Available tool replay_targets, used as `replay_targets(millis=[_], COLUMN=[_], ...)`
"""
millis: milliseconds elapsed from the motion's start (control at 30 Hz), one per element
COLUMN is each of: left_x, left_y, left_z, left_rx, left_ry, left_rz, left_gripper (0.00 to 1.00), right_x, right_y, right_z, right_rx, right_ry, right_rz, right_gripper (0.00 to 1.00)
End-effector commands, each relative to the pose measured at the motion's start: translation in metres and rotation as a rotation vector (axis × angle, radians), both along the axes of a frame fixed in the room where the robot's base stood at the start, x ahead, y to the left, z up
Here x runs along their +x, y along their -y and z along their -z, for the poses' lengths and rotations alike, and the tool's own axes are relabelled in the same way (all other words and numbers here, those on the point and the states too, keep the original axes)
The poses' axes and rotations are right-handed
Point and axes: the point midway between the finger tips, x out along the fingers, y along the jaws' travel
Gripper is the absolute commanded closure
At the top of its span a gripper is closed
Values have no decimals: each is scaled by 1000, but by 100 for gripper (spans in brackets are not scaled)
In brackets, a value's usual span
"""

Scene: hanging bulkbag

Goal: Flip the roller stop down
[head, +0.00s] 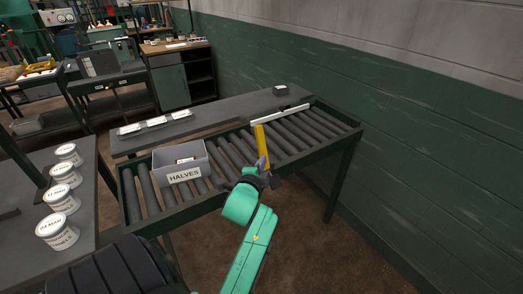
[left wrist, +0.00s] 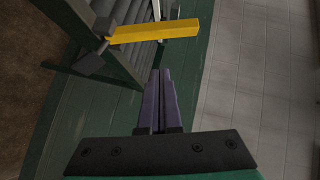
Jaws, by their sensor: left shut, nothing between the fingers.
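The roller stop is a yellow bar (head: 261,139) at the near side rail of the roller conveyor, and it stands up above the rollers. In the left wrist view the yellow bar (left wrist: 155,32) lies across the top, with a dark bracket at its left end. My left gripper (head: 262,163) is beside the lower part of the bar in the head view. Its purple fingers (left wrist: 160,75) are shut together with nothing between them. In the left wrist view a gap shows between the fingertips and the bar. My right gripper is not in view.
The roller conveyor (head: 132,201) carries a grey bin (head: 165,161) labelled HALVES, left of the stop. A grey shelf (head: 222,109) with white labelled items runs behind it. Several white tubs (head: 58,199) stand on a table at left. A green wall (head: 430,140) is at right.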

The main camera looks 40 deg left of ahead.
Motion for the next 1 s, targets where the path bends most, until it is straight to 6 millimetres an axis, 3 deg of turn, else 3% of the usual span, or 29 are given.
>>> replay_targets(millis=[300, 533, 1000], left_x=[59, 66, 67], left_y=[-34, -62, -65], left_z=[13, 24, 25], left_rx=[-2, -1, -8], left_ry=[1, 0, -2], left_rz=[-1, 0, 0], left_gripper=[100, 100, 100], right_x=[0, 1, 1], right_y=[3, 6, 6], right_z=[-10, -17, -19], right_rx=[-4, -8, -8], right_ry=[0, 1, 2], right_rz=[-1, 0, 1], right_gripper=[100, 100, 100])
